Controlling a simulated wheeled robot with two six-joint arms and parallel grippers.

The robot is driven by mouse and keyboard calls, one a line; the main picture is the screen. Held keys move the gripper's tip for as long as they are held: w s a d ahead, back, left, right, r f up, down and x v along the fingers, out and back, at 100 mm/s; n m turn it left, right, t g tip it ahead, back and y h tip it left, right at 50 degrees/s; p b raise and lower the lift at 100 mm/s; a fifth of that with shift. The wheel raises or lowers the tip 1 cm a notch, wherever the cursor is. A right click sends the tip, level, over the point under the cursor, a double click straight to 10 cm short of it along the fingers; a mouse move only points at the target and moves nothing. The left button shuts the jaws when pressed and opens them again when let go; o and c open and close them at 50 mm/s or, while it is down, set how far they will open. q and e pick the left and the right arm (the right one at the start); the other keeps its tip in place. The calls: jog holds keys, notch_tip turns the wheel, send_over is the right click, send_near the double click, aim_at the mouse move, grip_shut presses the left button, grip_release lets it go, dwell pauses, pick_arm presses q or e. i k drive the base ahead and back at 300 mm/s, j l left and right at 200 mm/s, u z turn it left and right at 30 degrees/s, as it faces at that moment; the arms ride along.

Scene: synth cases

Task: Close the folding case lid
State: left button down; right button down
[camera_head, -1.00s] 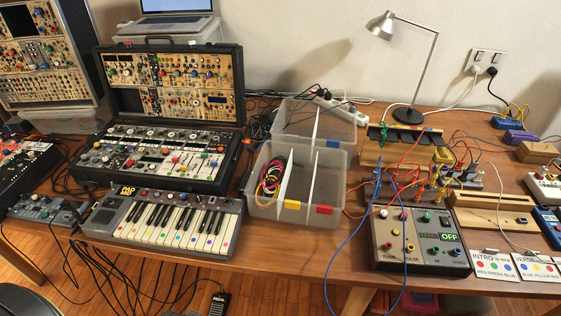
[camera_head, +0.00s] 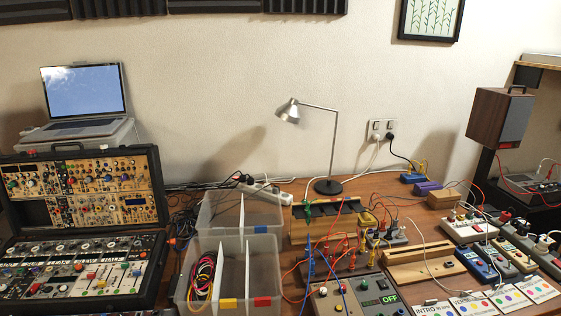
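The folding case (camera_head: 78,262) stands open on the table at the left of the head view. Its base is full of synth modules, knobs and faders. Its lid (camera_head: 90,190) is raised at the back, leaning near upright, with gold and wood-toned modules inside and a handle on its top edge. The front and left edges of the case are cut off by the picture. Neither of my grippers is in view.
A laptop (camera_head: 83,92) stands on a box behind the lid. Clear divided bins (camera_head: 262,267) with cables stand just right of the case. A desk lamp (camera_head: 327,186), patched modules and cables fill the right side. Little bare table shows.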

aim_at(51, 206)
jog(key=l+u, duration=0.1)
jog(key=u, duration=0.4)
jog(key=k+u, duration=0.15)
jog(key=u, duration=0.8)
jog(key=i+j+u, duration=0.1)
jog(key=j, duration=0.85)
